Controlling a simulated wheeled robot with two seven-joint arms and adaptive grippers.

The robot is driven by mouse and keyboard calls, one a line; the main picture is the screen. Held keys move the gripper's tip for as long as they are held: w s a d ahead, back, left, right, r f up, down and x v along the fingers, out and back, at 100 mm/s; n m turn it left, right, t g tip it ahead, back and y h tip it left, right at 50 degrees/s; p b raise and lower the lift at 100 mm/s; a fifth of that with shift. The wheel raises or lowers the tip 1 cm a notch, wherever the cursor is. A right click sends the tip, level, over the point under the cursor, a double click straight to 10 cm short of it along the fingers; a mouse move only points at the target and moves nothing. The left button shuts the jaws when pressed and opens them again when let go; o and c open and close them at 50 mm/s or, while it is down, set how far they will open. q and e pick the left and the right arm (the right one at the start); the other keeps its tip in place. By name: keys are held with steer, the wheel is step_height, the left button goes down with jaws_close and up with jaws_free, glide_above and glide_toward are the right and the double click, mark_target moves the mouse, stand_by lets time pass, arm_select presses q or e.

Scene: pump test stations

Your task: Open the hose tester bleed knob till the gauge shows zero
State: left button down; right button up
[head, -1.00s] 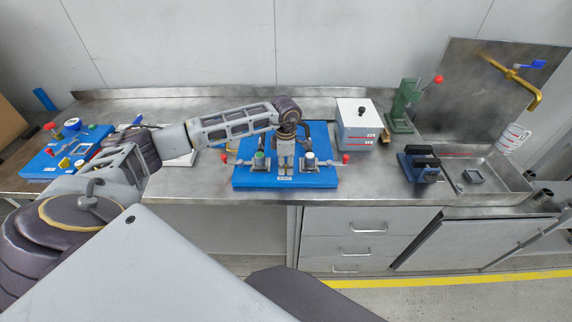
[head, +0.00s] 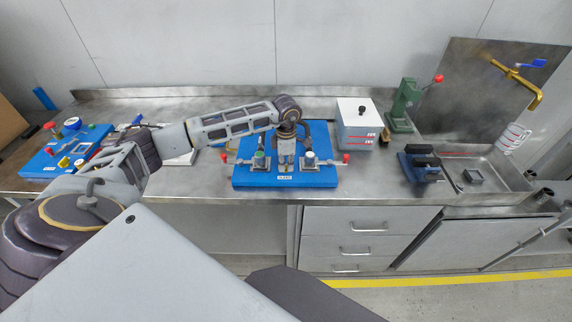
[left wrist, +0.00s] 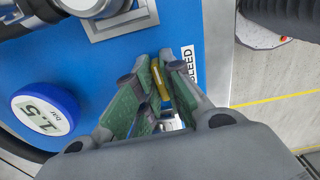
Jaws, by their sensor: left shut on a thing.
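The hose tester is a blue board (head: 240,182) on the bench, with a small white label on its front edge. My left gripper (head: 286,164) points down over its front middle. In the left wrist view the green-padded fingers (left wrist: 160,95) are shut on a small brass bleed knob (left wrist: 161,80), beside a label (left wrist: 188,67) ending in "LEED". The fingers partly hide the knob. A round blue-rimmed gauge (left wrist: 45,112) reads 1.5 bar. The gauge cannot be made out in the head view, where my arm covers part of the board. My right gripper is out of view.
A white box (head: 355,118), green press (head: 402,105) and dark vise (head: 420,165) stand to the right. Another blue station (head: 40,165) is at far left.

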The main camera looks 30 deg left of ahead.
arm_select(q)
steer(key=shift+n, duration=0.4)
steer(key=shift+n+b, duration=0.4)
steer(key=shift+n, duration=0.3)
steer(key=shift+w+a+n, duration=0.1)
steer(key=shift+n, duration=0.6)
steer(key=shift+n+b, duration=0.35)
steer(key=shift+n, duration=0.35)
steer(key=n, duration=0.3)
steer(key=shift+b, duration=0.3)
steer(key=shift+a+n, duration=0.1)
steer(key=shift+n, duration=1)
steer(key=n, duration=0.5)
steer(key=shift+a+b, duration=0.1)
steer(key=shift+b, duration=0.2)
steer(key=shift+n, duration=0.8)
steer(key=shift+a+r+n, duration=0.1)
steer(key=shift+n, duration=0.3)
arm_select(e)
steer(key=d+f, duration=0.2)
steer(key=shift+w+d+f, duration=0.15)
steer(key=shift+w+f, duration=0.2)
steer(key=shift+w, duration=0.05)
